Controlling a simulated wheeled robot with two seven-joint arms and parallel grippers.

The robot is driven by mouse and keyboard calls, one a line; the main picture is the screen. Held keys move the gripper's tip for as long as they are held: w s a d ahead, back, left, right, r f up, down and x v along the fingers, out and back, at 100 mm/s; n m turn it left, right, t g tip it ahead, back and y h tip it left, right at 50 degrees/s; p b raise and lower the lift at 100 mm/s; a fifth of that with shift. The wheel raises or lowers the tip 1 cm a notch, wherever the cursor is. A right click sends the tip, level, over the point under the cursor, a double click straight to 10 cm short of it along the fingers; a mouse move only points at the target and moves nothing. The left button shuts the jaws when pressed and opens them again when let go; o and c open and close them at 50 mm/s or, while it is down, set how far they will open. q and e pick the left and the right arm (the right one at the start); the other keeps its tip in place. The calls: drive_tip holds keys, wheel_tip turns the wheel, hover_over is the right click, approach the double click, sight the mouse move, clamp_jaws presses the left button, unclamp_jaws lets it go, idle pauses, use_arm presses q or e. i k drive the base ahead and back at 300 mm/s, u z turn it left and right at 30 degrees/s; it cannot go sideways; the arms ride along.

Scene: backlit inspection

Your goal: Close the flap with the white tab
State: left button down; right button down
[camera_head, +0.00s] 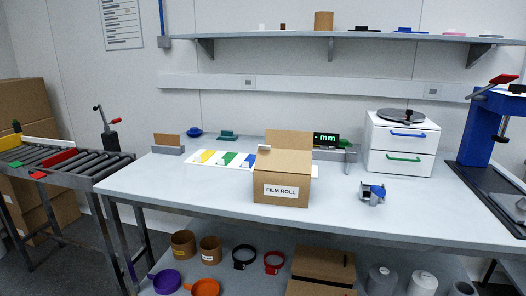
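A cardboard box (281,188) with a white "FILM ROLL" label stands on the grey workbench, a little right of the middle. Its rear flap (289,140) stands up. The front part of its top (284,161) looks covered by a flap that slopes slightly toward the front. A small white piece (264,148) shows at the box's upper left edge; it may be the white tab, but it is too small to be sure. The inside of the box is hidden. Neither of my grippers is in view.
A mat with coloured patches (204,165) lies behind and left of the box. A blue tape dispenser (372,193) and a white drawer unit (400,143) stand to the right. A green-lit display (325,140) is behind. The front left bench is clear.

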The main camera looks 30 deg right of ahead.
sight(268, 159)
drive_tip(key=u, duration=0.05)
drive_tip(key=k, duration=0.2)
drive_tip(key=z, duration=1)
drive_tip(key=i, duration=0.95)
drive_tip(key=z, duration=0.95)
